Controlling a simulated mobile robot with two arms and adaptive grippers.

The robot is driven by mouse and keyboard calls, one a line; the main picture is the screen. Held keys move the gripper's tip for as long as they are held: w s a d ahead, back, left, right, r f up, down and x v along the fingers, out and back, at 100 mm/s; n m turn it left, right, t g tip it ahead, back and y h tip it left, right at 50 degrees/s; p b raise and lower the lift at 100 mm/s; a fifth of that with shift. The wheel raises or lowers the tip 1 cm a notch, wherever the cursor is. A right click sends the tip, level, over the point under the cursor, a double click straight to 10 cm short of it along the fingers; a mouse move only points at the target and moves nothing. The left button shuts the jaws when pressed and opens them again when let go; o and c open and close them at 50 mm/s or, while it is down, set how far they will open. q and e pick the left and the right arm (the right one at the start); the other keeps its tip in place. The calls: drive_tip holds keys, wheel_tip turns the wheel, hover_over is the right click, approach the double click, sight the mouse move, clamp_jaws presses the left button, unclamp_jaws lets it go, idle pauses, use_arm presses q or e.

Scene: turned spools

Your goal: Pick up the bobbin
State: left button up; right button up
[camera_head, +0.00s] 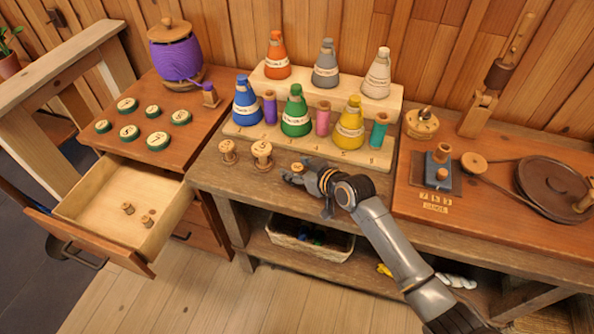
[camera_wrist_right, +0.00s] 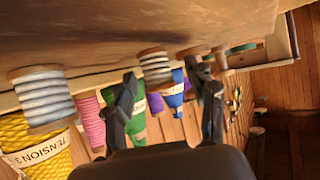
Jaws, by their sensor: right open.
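My right gripper (camera_head: 298,178) is open and empty, low over the front of the middle bench. A bobbin (camera_head: 297,167) stands just beyond its fingers, partly hidden by them. The right wrist view looks upside down; there this bobbin, wound with grey-white thread (camera_wrist_right: 156,67), shows between the open fingers (camera_wrist_right: 163,88) and farther off. I cannot tell whether the fingers touch it. Another grey-wound bobbin (camera_wrist_right: 42,97) is nearer, outside the fingers. Two wooden spools (camera_head: 228,152) (camera_head: 262,155) stand to the left in the head view. My left gripper is not in view.
A stepped rack (camera_head: 240,130) with coloured thread cones and small spools stands close behind. An open drawer (camera_head: 95,205) with small spools juts out at left. A winding device (camera_head: 438,165) and round wheel (camera_head: 550,180) are right. A basket (camera_head: 345,250) sits below.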

drive_tip(key=c, duration=1)
drive_tip(key=shift+o, duration=0.2)
drive_tip(key=shift+r, duration=0.1)
